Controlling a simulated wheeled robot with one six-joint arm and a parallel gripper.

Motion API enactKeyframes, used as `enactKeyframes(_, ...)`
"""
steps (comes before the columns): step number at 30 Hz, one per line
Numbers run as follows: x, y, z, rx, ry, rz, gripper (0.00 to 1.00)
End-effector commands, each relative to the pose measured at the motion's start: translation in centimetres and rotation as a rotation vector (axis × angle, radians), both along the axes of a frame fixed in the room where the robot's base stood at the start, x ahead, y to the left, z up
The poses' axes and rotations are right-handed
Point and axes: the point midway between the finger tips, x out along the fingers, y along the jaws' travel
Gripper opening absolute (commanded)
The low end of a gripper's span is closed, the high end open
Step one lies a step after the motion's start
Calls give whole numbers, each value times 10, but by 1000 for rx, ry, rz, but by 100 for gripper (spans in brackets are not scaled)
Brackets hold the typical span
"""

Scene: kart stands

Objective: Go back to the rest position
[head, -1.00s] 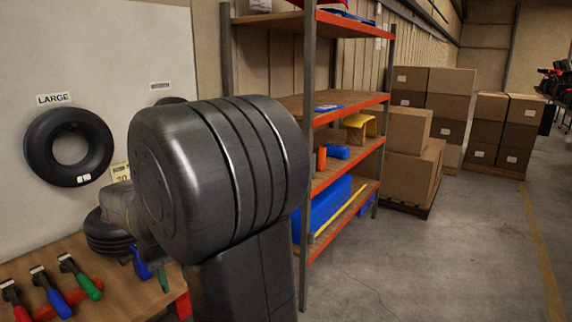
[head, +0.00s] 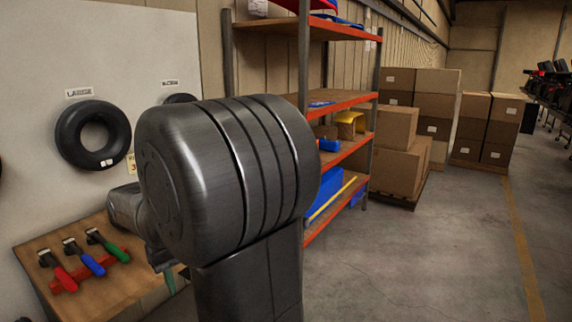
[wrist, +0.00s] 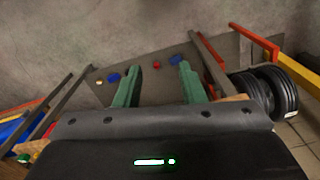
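My gripper (wrist: 159,68) shows in the wrist view with its two green fingers spread apart. Nothing shows between them. Beyond the fingers lie small red, blue and orange things, too small to name. In the head view my arm fills the middle of the picture and hides most of the gripper.
A wooden bench (head: 120,290) at left holds red, blue and green-handled tools (head: 88,263). A tire (head: 92,135) hangs on the white wall. An orange-edged shelf (head: 345,152) stands behind my arm, with stacked boxes (head: 395,155) beyond. The floor at right is clear. Dark tires (wrist: 272,90) show in the wrist view.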

Motion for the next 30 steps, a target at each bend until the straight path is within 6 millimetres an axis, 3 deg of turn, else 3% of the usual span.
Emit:
enactKeyframes(1,0,-10,-12,1,1,-17,36)
enactKeyframes(14,-13,-77,-65,11,0,-139,36)
enactKeyframes(30,-46,-153,-135,20,-2,-292,36)
